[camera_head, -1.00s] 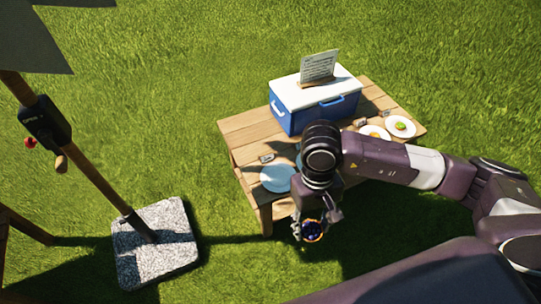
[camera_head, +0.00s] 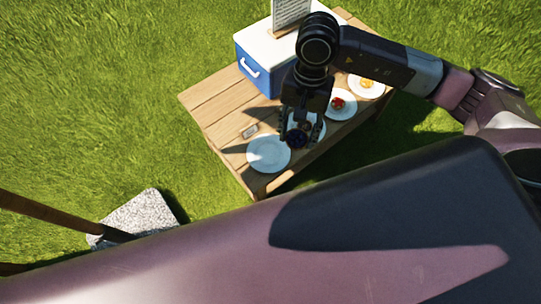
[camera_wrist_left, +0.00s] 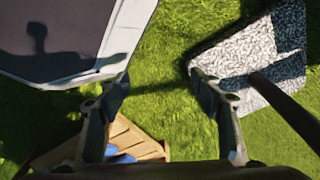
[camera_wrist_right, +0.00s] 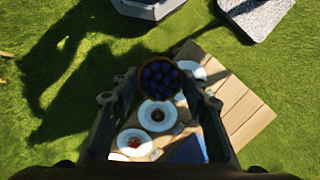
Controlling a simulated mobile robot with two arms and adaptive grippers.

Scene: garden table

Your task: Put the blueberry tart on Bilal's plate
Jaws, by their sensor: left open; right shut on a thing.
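The blueberry tart (camera_wrist_right: 160,78), round with dark berries, is held between the fingertips of my right gripper (camera_wrist_right: 161,82). In the head view the tart (camera_head: 296,138) hangs above the table, just right of an empty white plate (camera_head: 268,154). That plate (camera_wrist_right: 190,67) is partly hidden in the right wrist view. A second plate (camera_wrist_right: 145,115) with a small dark item lies below the gripper. I cannot read which plate is Bilal's. My left gripper (camera_wrist_left: 158,82) is open and empty above the grass.
A blue and white cooler (camera_head: 262,66) with a sign (camera_head: 291,12) stands on the wooden table (camera_head: 208,98). A small card (camera_head: 250,131) lies by the empty plate. Plates with red (camera_head: 340,104) and yellow (camera_head: 366,86) food are farther right. A stone base (camera_head: 140,212) stands left.

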